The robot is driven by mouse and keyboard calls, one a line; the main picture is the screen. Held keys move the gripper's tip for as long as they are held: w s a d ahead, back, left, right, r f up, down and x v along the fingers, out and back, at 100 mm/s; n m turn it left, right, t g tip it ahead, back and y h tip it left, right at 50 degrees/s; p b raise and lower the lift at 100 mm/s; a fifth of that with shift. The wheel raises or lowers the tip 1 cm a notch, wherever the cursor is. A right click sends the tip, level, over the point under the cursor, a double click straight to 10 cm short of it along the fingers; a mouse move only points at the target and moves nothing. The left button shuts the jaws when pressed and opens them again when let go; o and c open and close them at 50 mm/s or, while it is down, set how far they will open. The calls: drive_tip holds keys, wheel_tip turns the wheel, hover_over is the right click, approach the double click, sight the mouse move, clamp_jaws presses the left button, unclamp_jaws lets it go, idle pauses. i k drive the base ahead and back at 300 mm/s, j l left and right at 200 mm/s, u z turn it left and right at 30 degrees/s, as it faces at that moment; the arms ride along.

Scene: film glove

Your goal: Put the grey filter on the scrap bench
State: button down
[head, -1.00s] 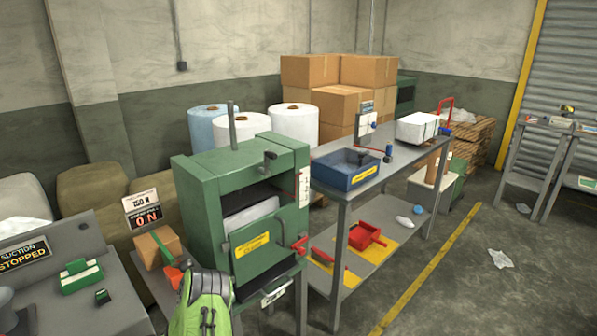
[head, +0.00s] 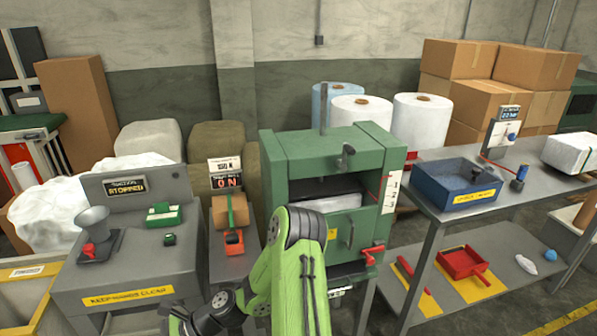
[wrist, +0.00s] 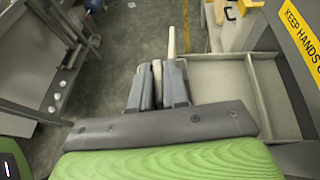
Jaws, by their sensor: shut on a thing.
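My gripper (wrist: 158,88) shows in the wrist view, its two grey fingers close together around a thin, edge-on grey-tan thing (wrist: 157,78). It may be the grey filter, but most of it is hidden by the fingers. A pale rod (wrist: 171,42) shows just past the right finger; I cannot tell whether it belongs to the held thing. In the head view my green arm reaches down to the lower left, and the gripper is out of frame. No bench carries a readable scrap label, so I cannot tell which is the scrap bench.
A grey bench (head: 125,265) with a stopped sign and a funnel (head: 92,228) stands left of my arm. A yellow-edged bin (head: 30,285) is at far left. The green press (head: 350,150) and a blue tray (head: 455,190) are to the right. The wrist view shows open floor (wrist: 115,60).

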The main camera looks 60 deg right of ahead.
sight(511, 165)
drive_tip(key=k+l+z, duration=0.1)
drive_tip(key=k+l, duration=0.15)
drive_tip(key=k+l+z, duration=0.1)
drive_tip(key=k+l, duration=0.15)
drive_tip(key=l, duration=0.2)
drive_tip(key=k+l+z, duration=0.1)
drive_tip(key=l, duration=0.3)
drive_tip(key=k+l+z, duration=0.1)
drive_tip(key=k+l, duration=0.25)
drive_tip(key=k+l+z, duration=0.1)
drive_tip(key=l, duration=0.35)
drive_tip(key=k, duration=0.1)
